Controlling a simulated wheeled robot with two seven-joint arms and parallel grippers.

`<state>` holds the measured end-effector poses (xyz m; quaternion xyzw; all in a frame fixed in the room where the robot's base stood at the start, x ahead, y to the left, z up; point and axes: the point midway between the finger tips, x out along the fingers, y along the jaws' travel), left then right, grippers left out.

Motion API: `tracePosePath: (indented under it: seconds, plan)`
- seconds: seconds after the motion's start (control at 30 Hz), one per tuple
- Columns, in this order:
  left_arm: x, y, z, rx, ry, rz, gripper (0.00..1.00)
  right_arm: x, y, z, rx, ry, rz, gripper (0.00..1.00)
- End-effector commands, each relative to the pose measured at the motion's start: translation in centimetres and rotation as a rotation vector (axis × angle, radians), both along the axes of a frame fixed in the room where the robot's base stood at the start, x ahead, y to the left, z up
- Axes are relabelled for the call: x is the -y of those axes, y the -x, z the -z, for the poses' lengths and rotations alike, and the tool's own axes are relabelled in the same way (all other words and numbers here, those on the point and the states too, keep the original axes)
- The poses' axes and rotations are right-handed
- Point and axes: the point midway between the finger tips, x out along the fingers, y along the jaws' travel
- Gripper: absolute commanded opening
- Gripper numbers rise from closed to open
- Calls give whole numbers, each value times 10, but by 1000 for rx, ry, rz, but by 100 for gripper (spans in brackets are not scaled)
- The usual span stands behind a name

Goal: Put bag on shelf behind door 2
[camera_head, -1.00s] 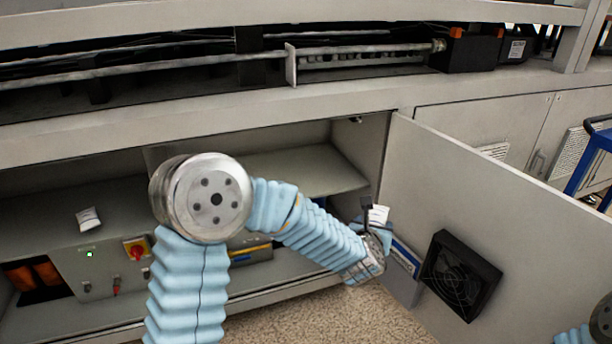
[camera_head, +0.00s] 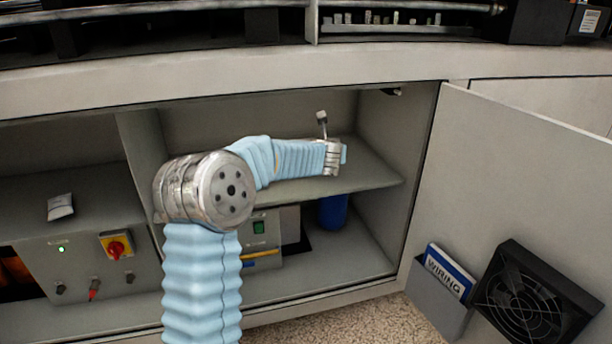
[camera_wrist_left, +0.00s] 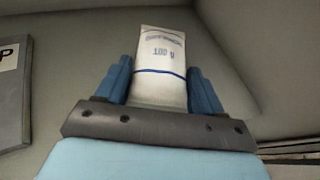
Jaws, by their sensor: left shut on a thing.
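A small white bag (camera_wrist_left: 160,75) marked "100 g" stands out between the blue fingers of my left gripper in the left wrist view. My left gripper (camera_wrist_left: 160,88) is shut on it. In the head view my left gripper (camera_head: 344,154) is inside the open cabinet bay, over the upper shelf (camera_head: 375,177), pointing right. The bag is hidden there behind my wrist. I cannot tell if it touches the shelf. The open door (camera_head: 530,170) stands to the right; no number shows on it. My right gripper is not in view.
Another small white packet (camera_head: 60,206) lies on the left bay's shelf. A partition (camera_head: 143,150) stands between the bays. Below the shelf are a blue container (camera_head: 333,211) and a box with a green switch (camera_head: 262,235). The door carries a black fan (camera_head: 533,295) and a "WIRING" booklet (camera_head: 449,270).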

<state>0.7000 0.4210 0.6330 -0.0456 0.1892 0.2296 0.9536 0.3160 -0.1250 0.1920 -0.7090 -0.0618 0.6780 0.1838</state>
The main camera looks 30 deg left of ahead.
Motion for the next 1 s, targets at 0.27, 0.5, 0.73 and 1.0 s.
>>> tracePosePath:
  seconds: [0.27,0.5,0.73,1.0]
  plan:
    - [1,0,46,-2,0,0,35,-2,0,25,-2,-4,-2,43]
    - [1,0,70,0,0,1,35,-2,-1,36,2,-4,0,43]
    - [1,0,69,0,0,1,35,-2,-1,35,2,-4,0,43]
    - [1,0,71,-1,1,1,93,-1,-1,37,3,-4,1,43]
